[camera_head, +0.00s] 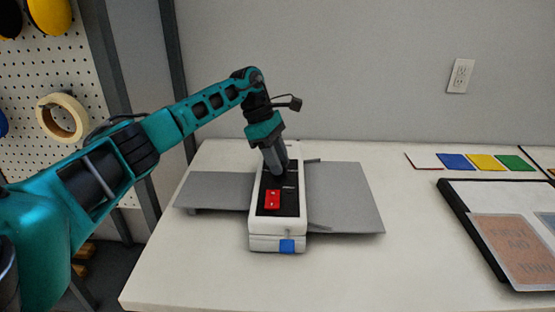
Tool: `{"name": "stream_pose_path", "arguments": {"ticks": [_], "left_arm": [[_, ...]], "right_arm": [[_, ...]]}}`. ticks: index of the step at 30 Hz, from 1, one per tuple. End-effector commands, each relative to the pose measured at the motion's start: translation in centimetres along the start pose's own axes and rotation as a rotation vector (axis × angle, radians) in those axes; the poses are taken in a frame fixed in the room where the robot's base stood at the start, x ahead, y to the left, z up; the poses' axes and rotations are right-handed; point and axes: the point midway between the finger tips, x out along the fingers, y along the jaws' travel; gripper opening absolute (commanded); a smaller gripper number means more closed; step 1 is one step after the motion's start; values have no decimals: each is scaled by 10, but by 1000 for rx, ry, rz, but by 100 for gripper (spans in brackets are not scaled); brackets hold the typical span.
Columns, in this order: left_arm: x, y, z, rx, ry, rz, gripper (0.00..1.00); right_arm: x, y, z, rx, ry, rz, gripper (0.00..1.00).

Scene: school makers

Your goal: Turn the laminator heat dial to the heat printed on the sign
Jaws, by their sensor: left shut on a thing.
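The laminator (257,243) is a white-edged machine with a black top panel, in the middle of the table. A red switch (272,199) sits on its panel, and a blue piece (287,246) is on its front end. My left gripper (275,172) points down onto the far part of the panel and is shut on what looks like the heat dial. The fingers hide the dial, so its setting cannot be read. No heat sign can be made out for certain. My right gripper is out of view.
Grey trays (345,195) stick out from both sides of the laminator. A dark-edged board (470,240) at right holds a brown card (512,250) with blurred print. Coloured cards (485,162) lie at the back right. The front of the white table (190,280) is clear.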

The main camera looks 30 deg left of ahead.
Motion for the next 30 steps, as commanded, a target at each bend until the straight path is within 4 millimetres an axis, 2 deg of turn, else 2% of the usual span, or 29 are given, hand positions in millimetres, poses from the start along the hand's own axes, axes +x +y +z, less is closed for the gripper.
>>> {"name": "stream_pose_path", "arguments": {"ticks": [6,15,30], "left_arm": [[0,2,1,166,-1,-65,4],[0,3,1,323,0,-130,4],[0,3,1,388,1,-157,4]], "right_arm": [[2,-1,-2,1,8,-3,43],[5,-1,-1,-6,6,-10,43],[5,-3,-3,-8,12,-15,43]]}}
